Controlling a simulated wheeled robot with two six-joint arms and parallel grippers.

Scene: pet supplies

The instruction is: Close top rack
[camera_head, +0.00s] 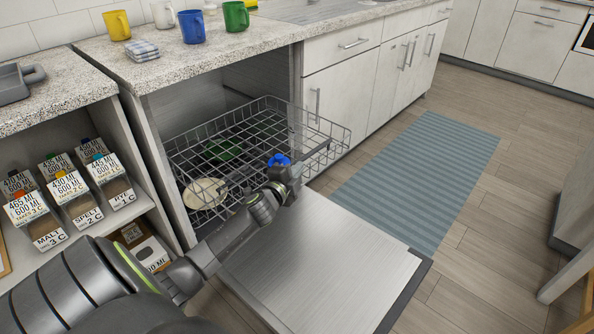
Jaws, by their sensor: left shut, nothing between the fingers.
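The wire top rack (322,119) is pulled out of the dishwasher under the counter. Its front overhangs the lowered dishwasher door (335,262). A green dish (223,149) and a cream round dish (203,194) show through the wires; I cannot tell at which level they sit. My left gripper (289,181) is shut and empty at the rack's front side. Whether it touches the wires is unclear. A small blue thing (278,160) shows right behind the gripper, partly hidden. My left arm hides part of the rack's near corner and the door. My right gripper is not in view.
Yellow (117,26), blue (192,27) and green (236,16) mugs and a folded cloth (142,51) stand on the counter above. Labelled containers (72,193) fill the shelf at left. A blue-grey mat (420,170) lies on open floor at right.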

